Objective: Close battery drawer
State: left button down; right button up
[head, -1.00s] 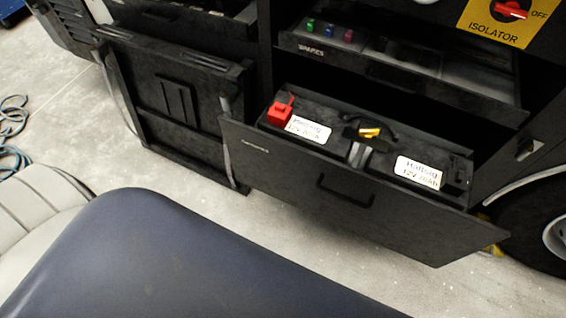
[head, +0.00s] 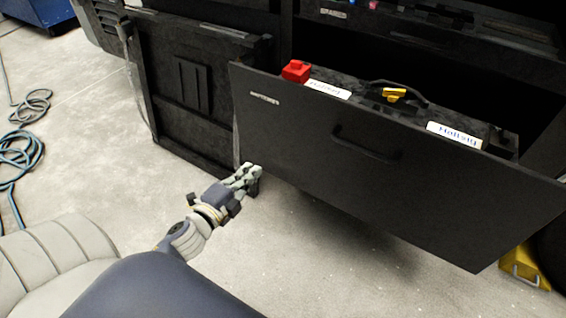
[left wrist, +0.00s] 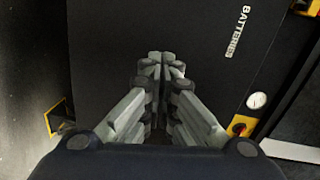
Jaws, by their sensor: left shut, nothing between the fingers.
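My left gripper (head: 254,172) is shut and empty, low by the left end of the drawer front. In the left wrist view the shut fingers (left wrist: 161,62) point at a dark panel lettered BATTERIES (left wrist: 238,32). I cannot tell whether they touch it. My right gripper is not in view.
A black lowered panel (head: 190,90) stands left of the drawer. A yellow block (head: 522,268) sits on the floor at the right. Blue hoses (head: 18,160) lie on the floor at the left. The floor before the drawer is clear.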

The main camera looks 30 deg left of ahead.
pick_arm(q)
notch_tip(320, 180, up, 4)
jog(key=d+m+t+b, duration=0.1)
jog(key=d+m, duration=0.1)
send_near(288, 130)
jog(key=shift+h, duration=0.4)
jog(key=w, duration=0.5)
jog(key=shift+w+a+f, duration=0.1)
jog(key=shift+w+a, duration=0.05)
jog(key=shift+w, duration=0.85)
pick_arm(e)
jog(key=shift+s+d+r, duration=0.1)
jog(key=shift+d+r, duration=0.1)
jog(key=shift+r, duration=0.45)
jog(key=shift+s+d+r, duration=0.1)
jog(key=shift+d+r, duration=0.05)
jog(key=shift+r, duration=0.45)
